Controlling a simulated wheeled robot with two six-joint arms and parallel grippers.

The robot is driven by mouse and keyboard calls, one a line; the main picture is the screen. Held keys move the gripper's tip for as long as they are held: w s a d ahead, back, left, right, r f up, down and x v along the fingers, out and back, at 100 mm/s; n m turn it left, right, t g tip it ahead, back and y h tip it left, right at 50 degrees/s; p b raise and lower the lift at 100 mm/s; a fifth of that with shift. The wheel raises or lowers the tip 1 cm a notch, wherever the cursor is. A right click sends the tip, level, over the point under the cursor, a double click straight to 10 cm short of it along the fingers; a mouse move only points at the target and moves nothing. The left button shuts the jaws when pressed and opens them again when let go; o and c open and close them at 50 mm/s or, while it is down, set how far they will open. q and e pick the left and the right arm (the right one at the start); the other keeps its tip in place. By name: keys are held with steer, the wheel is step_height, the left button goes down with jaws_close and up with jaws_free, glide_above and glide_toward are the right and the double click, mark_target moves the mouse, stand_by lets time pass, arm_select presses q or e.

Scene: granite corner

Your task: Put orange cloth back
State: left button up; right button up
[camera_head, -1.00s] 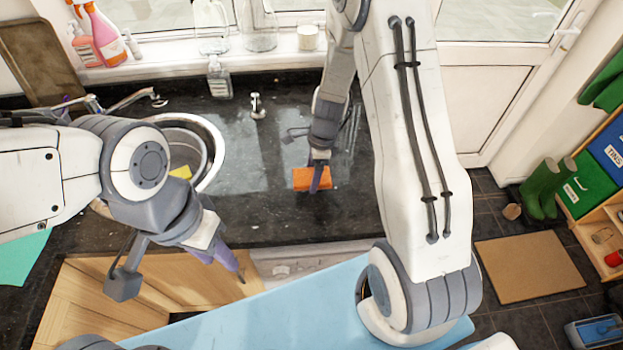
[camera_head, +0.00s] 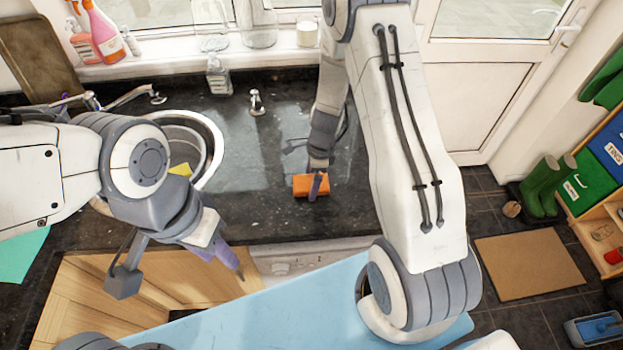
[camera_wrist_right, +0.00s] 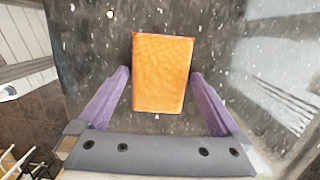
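The orange cloth (camera_head: 302,187), a folded block, is over the dark granite worktop right of the sink. In the right wrist view the cloth (camera_wrist_right: 163,73) lies between the finger lines, its near end between the tips. My right gripper (camera_head: 317,186) is above and beside it. The right gripper (camera_wrist_right: 160,78) is open, with gaps between each purple finger and the cloth. Whether the cloth rests flat on the worktop is hard to tell. My left gripper (camera_head: 228,260) hangs at the counter's front edge over the wooden cupboard, apart from the cloth; its finger opening is unclear.
A round steel sink (camera_head: 212,140) with a yellow item (camera_head: 181,169) in it is at the left. A soap bottle (camera_head: 218,76) and small tap (camera_head: 257,103) stand behind. The granite worktop (camera_head: 262,200) is bare around the cloth. Pink spray bottles (camera_head: 104,38) stand on the sill.

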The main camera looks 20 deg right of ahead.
steer(key=shift+r, duration=0.45)
step_height(320, 180, up, 10)
steer(key=d, duration=0.2)
steer(key=s+a+r+n, duration=0.9)
steer(key=a+n, duration=0.4)
steer(key=s+a+r+n, duration=0.1)
steer(key=s+n, duration=0.6)
steer(key=s+a+r+n, duration=0.2)
steer(key=s+n, duration=0.5)
steer(key=n, duration=0.1)
steer(key=shift+s+a+r+n+h, duration=0.2)
steer(key=shift+s+r+n+h, duration=0.1)
steer(key=shift+s+h, duration=0.1)
steer(key=shift+w, duration=0.1)
step_height(320, 180, down, 4)
steer(key=b, duration=0.4)
